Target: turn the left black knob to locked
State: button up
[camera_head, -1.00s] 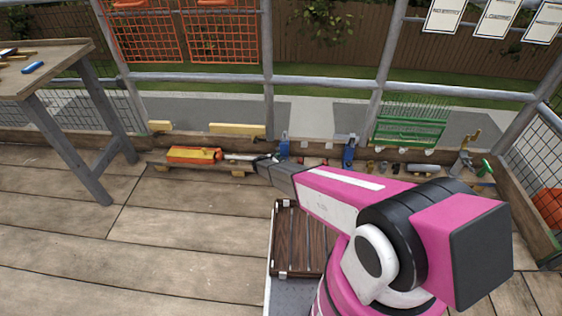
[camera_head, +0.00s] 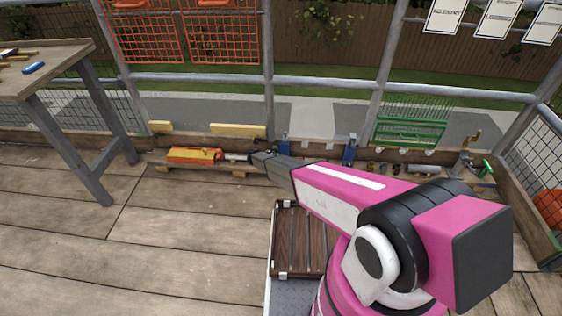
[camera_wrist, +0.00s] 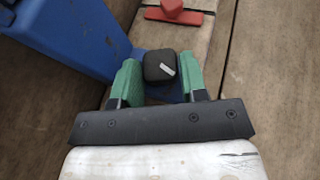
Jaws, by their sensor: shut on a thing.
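A black knob (camera_wrist: 157,62) with rounded corners and a short pale mark on its lower right sits between the two green fingers of my gripper (camera_wrist: 159,76) in the wrist view. The gripper is shut on the knob. A blue part (camera_wrist: 164,93) shows beneath the knob, and a large blue body (camera_wrist: 70,35) stands close at its left. In the head view, my gripper reaches toward the low wooden edge by the left blue fixture (camera_head: 284,144). The knob cannot be made out there, and the gripper's tip is small and partly hidden by its own body.
A red T-shaped piece (camera_wrist: 175,12) lies on a plank beyond the knob. An orange tool (camera_head: 194,155) lies left of my gripper. A second blue fixture (camera_head: 349,150) and a green rack (camera_head: 410,131) stand to the right. A workbench (camera_head: 45,62) stands far left; open floor lies before it.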

jog(key=o, duration=0.9)
jog(key=v, duration=1)
jog(key=shift+s+a, duration=0.2)
jog(key=shift+a, duration=0.15)
